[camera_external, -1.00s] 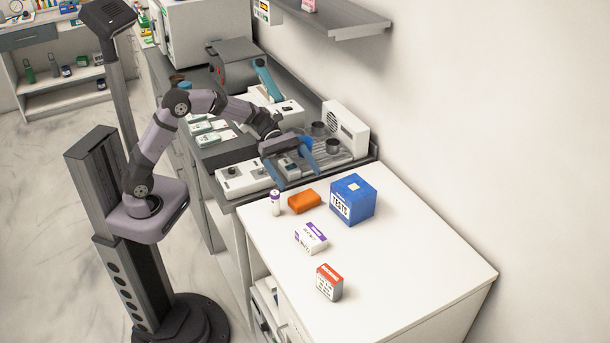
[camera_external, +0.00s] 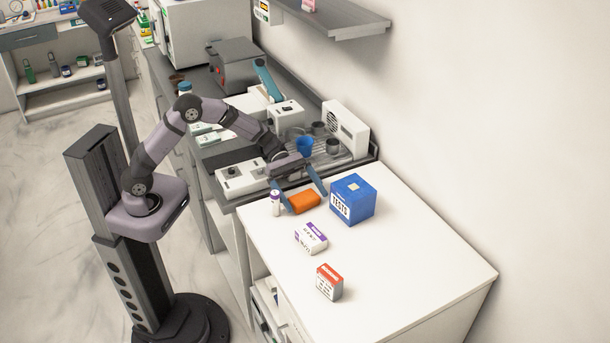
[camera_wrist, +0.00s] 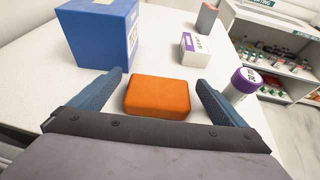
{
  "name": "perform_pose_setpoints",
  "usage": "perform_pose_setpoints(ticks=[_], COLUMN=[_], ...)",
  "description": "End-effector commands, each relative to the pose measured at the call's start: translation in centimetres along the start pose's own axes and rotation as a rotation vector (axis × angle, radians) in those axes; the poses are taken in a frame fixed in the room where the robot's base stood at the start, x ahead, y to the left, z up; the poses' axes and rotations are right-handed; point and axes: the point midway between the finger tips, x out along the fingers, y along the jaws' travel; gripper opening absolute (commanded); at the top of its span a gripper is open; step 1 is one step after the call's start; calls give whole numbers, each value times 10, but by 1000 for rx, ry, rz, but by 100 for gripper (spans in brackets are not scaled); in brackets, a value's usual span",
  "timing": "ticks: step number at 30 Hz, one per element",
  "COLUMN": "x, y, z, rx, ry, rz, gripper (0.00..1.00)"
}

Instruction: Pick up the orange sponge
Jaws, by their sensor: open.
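The orange sponge (camera_external: 304,202) lies flat on the white counter, between a white bottle and a blue box. My gripper (camera_external: 306,202) is open, with one blue finger on each side of the sponge in the external view. In the wrist view the sponge (camera_wrist: 158,97) sits between the two spread fingers of my gripper (camera_wrist: 160,88), with a gap on each side. The fingers do not close on it. Whether the fingertips touch the counter cannot be told.
A blue box (camera_external: 353,199) stands close right of the sponge, and a white bottle with a purple cap (camera_external: 276,202) close left. A purple-and-white box (camera_external: 311,238) and a red-and-white box (camera_external: 329,282) stand nearer the front. The counter's right side is clear.

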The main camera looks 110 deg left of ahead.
Motion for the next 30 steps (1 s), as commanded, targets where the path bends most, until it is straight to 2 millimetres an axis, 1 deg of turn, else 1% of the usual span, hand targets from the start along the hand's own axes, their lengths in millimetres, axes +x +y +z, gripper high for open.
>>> perform_pose_setpoints(ticks=[3,10,11,12,14,15,16,25,30], x=[6,6,6,6,6,6,6,6,4], y=[0,0,0,0,0,0,0,0,0], z=[0,0,0,0,0,0,0,0,5], rx=[0,0,0,0,0,0,0,0,2], ry=[0,0,0,0,0,0,0,0,0], rz=[0,1,1,1,1,1,1,1,1], gripper=[96,96,91,82,67,58,53,53,53])
